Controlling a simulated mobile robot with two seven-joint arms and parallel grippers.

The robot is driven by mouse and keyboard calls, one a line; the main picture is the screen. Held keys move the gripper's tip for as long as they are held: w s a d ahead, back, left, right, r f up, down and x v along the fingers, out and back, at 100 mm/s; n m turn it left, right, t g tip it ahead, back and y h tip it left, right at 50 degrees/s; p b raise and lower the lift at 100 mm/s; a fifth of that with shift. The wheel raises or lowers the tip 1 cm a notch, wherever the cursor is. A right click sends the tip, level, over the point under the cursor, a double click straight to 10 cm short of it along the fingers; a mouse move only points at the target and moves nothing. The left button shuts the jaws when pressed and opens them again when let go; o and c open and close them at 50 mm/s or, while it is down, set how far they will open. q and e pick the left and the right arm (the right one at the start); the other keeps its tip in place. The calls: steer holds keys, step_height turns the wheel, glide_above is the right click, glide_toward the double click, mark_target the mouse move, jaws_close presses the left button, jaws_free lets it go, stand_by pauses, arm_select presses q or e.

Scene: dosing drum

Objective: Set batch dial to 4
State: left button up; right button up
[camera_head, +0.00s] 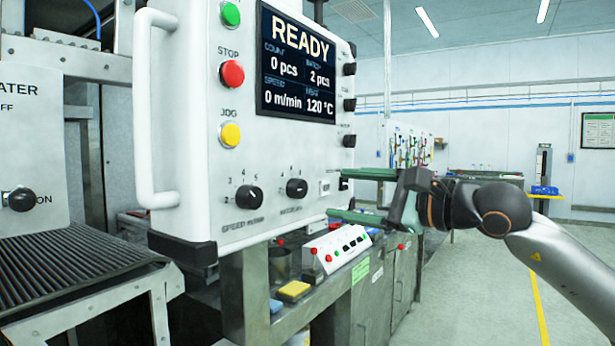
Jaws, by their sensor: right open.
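The white control panel (200,130) fills the left middle of the view. Its screen (296,62) reads READY, with batch 2 pcs. Two black dials sit low on its face: the left one (249,196) is over a speed label. The right one (297,187) is the likely batch dial; its label and pointer are too small to read surely. My right gripper (337,193) is open, with green fingers, one above the other. Its fingertips are at the panel's lower right edge, right of the right dial and apart from it. My left gripper is not in view.
A green button (230,14), a red stop button (232,74) and a yellow jog button (230,135) line the panel's face. A white handle (145,110) stands out at its left. Below is a bench with a small button box (337,249) and a yellow sponge-like block (293,291).

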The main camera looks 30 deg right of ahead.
mark_target(302, 189)
steer(key=p+x, duration=0.3)
steer(key=x, duration=0.4)
steer(key=shift+w+a+r+p, duration=0.1)
steer(key=shift+w+a+p, duration=0.05)
steer(key=shift+w+p, duration=0.15)
steer(key=shift+w+a, duration=0.15)
steer(key=shift+w, duration=0.35)
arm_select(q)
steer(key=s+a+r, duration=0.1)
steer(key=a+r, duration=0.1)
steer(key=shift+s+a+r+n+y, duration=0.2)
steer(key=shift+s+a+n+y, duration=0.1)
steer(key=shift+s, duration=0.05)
arm_select(e)
steer(key=shift+c, duration=0.2)
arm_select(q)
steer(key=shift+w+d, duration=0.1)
arm_select(e)
jaws_close()
